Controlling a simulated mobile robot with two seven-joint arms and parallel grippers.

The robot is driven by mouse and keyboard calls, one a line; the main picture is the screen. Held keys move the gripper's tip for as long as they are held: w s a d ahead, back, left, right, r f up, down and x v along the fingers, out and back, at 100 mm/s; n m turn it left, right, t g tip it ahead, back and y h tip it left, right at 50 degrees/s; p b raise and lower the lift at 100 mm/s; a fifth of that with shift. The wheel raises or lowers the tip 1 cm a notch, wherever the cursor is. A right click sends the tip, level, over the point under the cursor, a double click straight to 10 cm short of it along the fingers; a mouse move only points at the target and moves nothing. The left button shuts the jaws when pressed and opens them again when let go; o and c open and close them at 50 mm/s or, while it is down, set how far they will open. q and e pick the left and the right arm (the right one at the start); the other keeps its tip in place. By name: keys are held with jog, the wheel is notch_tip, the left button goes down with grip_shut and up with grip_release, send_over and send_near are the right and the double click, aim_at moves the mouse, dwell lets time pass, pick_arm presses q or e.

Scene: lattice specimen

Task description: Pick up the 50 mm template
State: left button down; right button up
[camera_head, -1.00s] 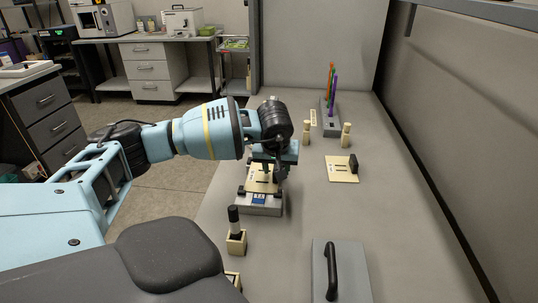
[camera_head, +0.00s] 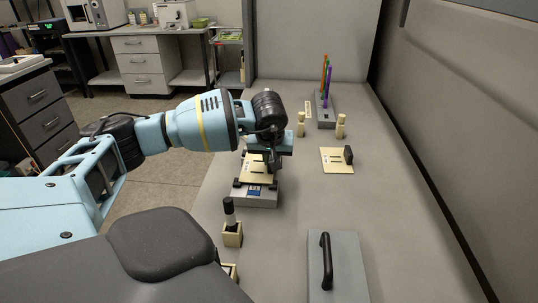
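A cream plate with slots and a black upright grip (camera_head: 333,161) lies flat on the bench, right of my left gripper. Another cream plate (camera_head: 256,174) lies on a grey device with a small blue display (camera_head: 254,191). I cannot read a size on either plate, so I cannot tell which is the 50 mm template. My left gripper (camera_head: 272,163) points down over the plate on the device. Its fingers are small and partly hidden, and I cannot tell whether they touch anything or are open. My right gripper is not in view.
A grey plate with a black handle (camera_head: 326,262) lies at the front. A black-topped tool stands in a cream block (camera_head: 232,235). Two cream pegs (camera_head: 340,126) and a grey holder of coloured sticks (camera_head: 323,112) stand farther back.

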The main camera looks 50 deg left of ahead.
pick_arm(q)
notch_tip(320, 180, up, 10)
jog(key=shift+f, duration=0.2)
jog(key=shift+f, duration=0.1)
